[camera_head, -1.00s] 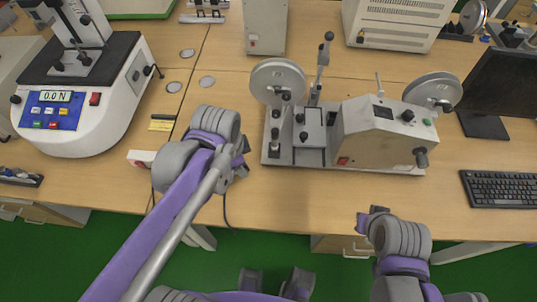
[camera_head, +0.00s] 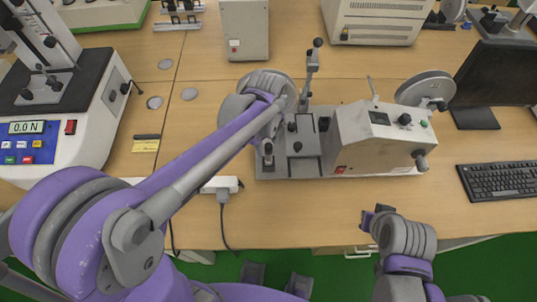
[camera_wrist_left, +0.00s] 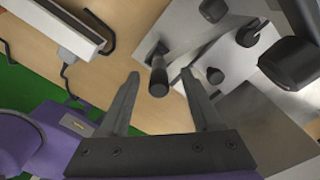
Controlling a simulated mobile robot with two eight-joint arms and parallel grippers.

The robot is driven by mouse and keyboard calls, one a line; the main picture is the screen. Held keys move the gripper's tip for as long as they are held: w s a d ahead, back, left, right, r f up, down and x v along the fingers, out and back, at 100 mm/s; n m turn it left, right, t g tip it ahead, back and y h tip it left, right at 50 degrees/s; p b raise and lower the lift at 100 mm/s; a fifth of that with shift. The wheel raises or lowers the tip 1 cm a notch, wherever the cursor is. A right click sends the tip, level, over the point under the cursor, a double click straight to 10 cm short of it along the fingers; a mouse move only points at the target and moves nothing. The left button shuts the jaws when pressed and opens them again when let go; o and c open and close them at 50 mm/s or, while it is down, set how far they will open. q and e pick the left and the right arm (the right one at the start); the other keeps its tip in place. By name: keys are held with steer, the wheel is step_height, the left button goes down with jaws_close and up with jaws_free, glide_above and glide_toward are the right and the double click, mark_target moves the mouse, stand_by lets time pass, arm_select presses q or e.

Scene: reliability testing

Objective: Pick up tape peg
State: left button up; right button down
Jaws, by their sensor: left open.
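The tape machine (camera_head: 375,145) stands on the desk in the head view, with a grey metal base and a beige box. A short dark upright peg (camera_wrist_left: 158,80), which looks like the tape peg, stands at its left edge in the left wrist view. My left gripper (camera_wrist_left: 163,82) is open, with one finger on each side of the peg in that picture. I cannot tell whether the fingers touch it. In the head view my left wrist covers the left reel and most of that gripper. My right gripper (camera_head: 376,216) is near the desk's front edge; its jaws are unclear.
A white power strip (camera_head: 221,184) with a cable lies left of the machine. A force tester (camera_head: 75,110) stands at the left, and a keyboard (camera_head: 500,180) at the right. The desk in front of the machine is clear.

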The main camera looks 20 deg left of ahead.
mark_target(268, 154)
arm_select(q)
steer(key=f, duration=0.4)
steer(key=shift+s+d+f, duration=0.2)
steer(key=shift+s+f, duration=0.05)
steer(key=shift+f, duration=0.15)
jaws_close()
